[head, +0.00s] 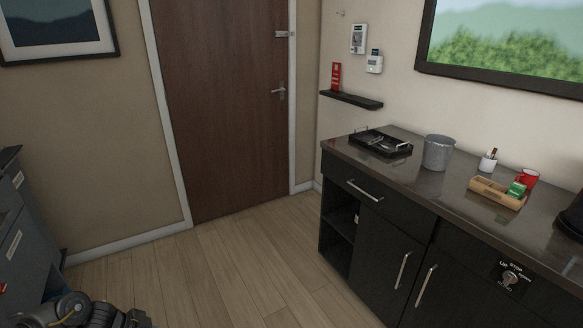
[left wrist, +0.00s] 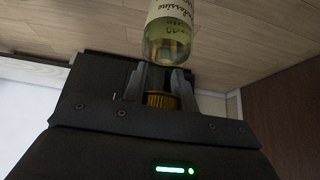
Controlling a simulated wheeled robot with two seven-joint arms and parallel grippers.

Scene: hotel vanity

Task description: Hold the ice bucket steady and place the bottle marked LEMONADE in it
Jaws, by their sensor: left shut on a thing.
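The ice bucket (head: 437,154), a grey speckled open-topped pail, stands upright on the dark counter in the head view, well apart from my arms. My left gripper (left wrist: 160,84) is shut on a clear glass bottle (left wrist: 167,42) by its neck end. The bottle holds pale yellow liquid, and its gold cap (left wrist: 160,100) sits between the fingers. Its cream label has dark script, cut off by the frame, that I cannot read surely. Only part of my left arm shows at the lower left of the head view. My right gripper is out of view.
On the counter (head: 409,181) a black tray (head: 380,143) lies left of the bucket. The wooden floor (head: 235,262) before the cabinets is clear.

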